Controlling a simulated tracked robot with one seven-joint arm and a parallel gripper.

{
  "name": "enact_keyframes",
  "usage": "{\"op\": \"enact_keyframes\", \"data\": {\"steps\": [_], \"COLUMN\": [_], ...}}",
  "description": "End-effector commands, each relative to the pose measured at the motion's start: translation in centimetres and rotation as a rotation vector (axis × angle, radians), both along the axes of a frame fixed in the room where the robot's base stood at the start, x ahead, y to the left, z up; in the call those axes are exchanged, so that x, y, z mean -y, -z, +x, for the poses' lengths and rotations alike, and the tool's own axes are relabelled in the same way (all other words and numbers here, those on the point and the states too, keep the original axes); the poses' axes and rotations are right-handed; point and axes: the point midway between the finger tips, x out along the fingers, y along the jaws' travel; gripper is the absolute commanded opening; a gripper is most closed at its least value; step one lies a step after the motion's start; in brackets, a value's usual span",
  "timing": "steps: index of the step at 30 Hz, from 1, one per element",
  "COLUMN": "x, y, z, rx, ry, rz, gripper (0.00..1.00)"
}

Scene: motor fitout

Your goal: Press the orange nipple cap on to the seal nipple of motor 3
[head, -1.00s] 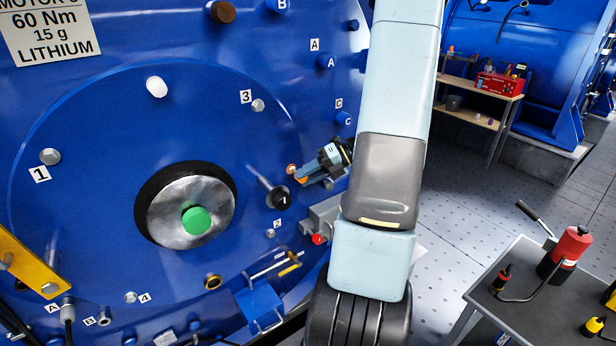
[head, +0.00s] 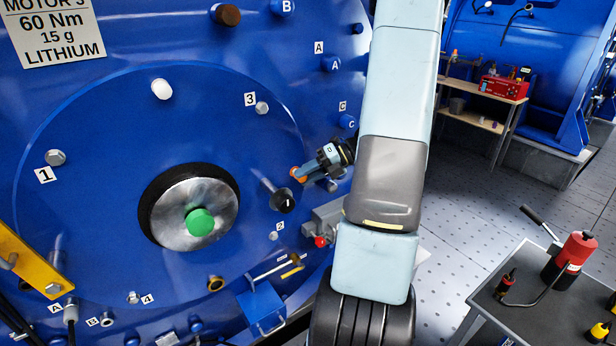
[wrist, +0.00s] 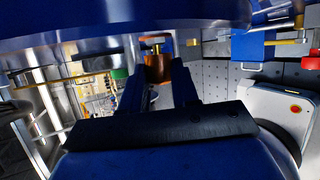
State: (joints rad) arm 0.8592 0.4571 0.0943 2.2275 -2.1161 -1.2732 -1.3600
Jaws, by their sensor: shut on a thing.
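The orange nipple cap (head: 297,174) is at the tip of my gripper (head: 299,175), in front of the right part of the blue motor face (head: 110,110). In the wrist view the cap (wrist: 158,70) looks copper-orange and sits between the two dark fingers of my gripper (wrist: 158,82), which are shut on it. A small brass fitting (wrist: 152,40) shows just beyond the cap in that view; I cannot tell whether it is the seal nipple or whether the cap touches it. In the head view I cannot pick out the seal nipple near the gripper.
A black knob (head: 283,200) sticks out below the gripper. A grey block with a red knob (head: 320,241) and a blue box (head: 262,305) lie lower down. A cart (head: 512,300) with a red bottle (head: 572,255) stands at right. The floor between is open.

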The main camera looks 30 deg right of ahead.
Motion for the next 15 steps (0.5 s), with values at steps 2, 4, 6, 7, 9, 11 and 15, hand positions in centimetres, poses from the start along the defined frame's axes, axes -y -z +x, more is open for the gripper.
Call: {"op": "enact_keyframes", "data": {"steps": [2,4,6,7,9,11,15], "x": [-0.02,-0.02,-0.03,-0.03,-0.04,-0.04,-0.03], "y": [0.01,0.02,0.02,0.02,0.02,0.02,0.01], "z": [0.17,0.30,0.44,0.50,0.65,0.77,0.88], "rx": [0.000,0.000,0.000,0.000,-0.001,-0.001,0.000], "ry": [0.000,0.000,-0.001,-0.001,0.000,0.000,0.000], "rz": [0.000,0.000,0.000,0.000,0.000,0.000,0.000], "gripper": [0.02,0.02,0.02,0.02,0.02,0.02,0.36]}}
